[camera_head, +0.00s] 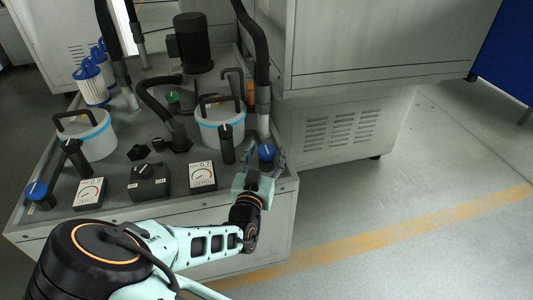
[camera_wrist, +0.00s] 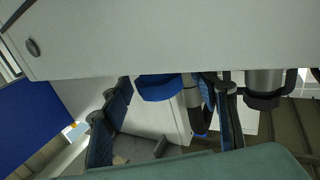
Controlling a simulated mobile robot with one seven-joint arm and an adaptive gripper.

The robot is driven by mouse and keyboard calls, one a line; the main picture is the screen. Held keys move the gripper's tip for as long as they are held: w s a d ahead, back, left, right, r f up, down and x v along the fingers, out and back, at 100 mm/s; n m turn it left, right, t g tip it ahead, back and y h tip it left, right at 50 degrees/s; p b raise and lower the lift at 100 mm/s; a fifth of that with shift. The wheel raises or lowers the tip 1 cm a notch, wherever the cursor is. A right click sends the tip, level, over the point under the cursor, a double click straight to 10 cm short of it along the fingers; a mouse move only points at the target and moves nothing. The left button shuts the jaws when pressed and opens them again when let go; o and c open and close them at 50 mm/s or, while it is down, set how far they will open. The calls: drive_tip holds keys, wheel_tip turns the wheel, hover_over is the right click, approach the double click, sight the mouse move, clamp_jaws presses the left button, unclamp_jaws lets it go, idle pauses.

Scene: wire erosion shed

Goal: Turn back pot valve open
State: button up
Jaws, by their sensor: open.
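A blue valve knob (camera_head: 266,151) with a white mark on top stands at the right end of the bench, beside the right white pot (camera_head: 222,131). My gripper (camera_head: 267,166) is at this knob, its fingers open around it. In the wrist view the blue knob (camera_wrist: 160,88) shows between the spread fingers of my gripper (camera_wrist: 165,98), with no clear contact. A second blue valve knob (camera_head: 37,190) is at the bench's front left, near the left white pot (camera_head: 88,138). I cannot tell from the pictures which pot is named the back one.
Two gauge boxes (camera_head: 202,177) (camera_head: 89,193) and a dark switch box (camera_head: 150,182) line the bench front. A black hose (camera_head: 262,60) rises behind the right knob. A grey cabinet (camera_head: 390,40) stands right of the bench. The floor at right is clear.

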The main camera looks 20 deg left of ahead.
drive_tip(key=shift+w, duration=0.25)
drive_tip(key=c, duration=1.2)
